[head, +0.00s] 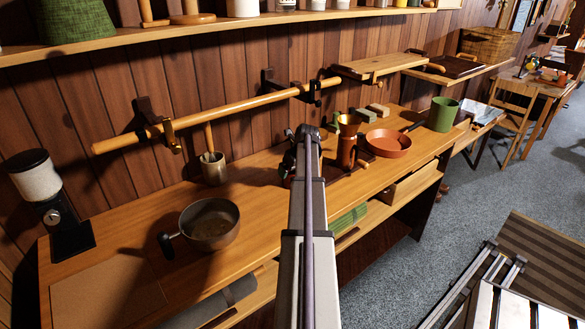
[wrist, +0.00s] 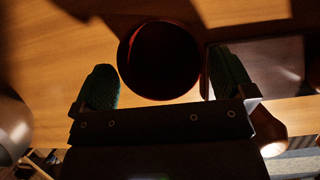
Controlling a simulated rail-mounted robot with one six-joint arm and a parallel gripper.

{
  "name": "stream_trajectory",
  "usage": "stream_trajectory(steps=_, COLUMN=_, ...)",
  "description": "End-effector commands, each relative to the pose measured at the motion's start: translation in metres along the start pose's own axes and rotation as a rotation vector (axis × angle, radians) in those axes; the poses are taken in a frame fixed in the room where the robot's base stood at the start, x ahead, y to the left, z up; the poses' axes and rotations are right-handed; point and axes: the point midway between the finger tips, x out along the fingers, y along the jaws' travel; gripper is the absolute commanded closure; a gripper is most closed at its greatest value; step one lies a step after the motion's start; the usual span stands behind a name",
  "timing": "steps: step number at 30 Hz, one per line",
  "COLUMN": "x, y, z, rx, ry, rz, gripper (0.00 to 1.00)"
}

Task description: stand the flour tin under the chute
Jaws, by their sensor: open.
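In the wrist view a dark reddish round thing (wrist: 160,60), seen from above, stands on the wooden worktop; it may be the flour tin, but no label shows. My gripper (wrist: 165,72) is open, with one green-padded finger on each side of it and small gaps between. In the head view my arm hides this thing and most of my gripper. A tall copper-coloured fitting (head: 347,146) with a flared top stands just right of my arm; it may carry the chute, but I cannot tell. Its rounded copper part also seems to show in the wrist view (wrist: 268,132).
A steel pan (head: 209,222) and a utensil pot (head: 213,168) stand left of my arm. An orange pan (head: 388,143) and green canister (head: 443,114) stand right. A wooden rail (head: 230,110) runs along the wall above. The front-left worktop holds a flat board (head: 108,297).

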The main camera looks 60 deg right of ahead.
Motion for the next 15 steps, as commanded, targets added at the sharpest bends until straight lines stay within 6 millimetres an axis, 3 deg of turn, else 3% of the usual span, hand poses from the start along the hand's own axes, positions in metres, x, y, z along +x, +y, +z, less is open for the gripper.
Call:
stream_trajectory(steps=1, x=-0.026, y=0.001, z=0.004, rx=0.001, ry=0.000, rz=0.000, gripper=0.00)
stream_trajectory(steps=7, x=-0.080, y=0.001, z=0.004, rx=0.001, ry=0.000, rz=0.000, gripper=0.00)
stream_trajectory(steps=10, x=-0.094, y=0.001, z=0.003, rx=0.001, ry=0.000, rz=0.000, gripper=0.00)
stream_trajectory(steps=15, x=-0.095, y=0.000, z=0.000, rx=0.000, ry=0.000, rz=0.000, gripper=0.00)
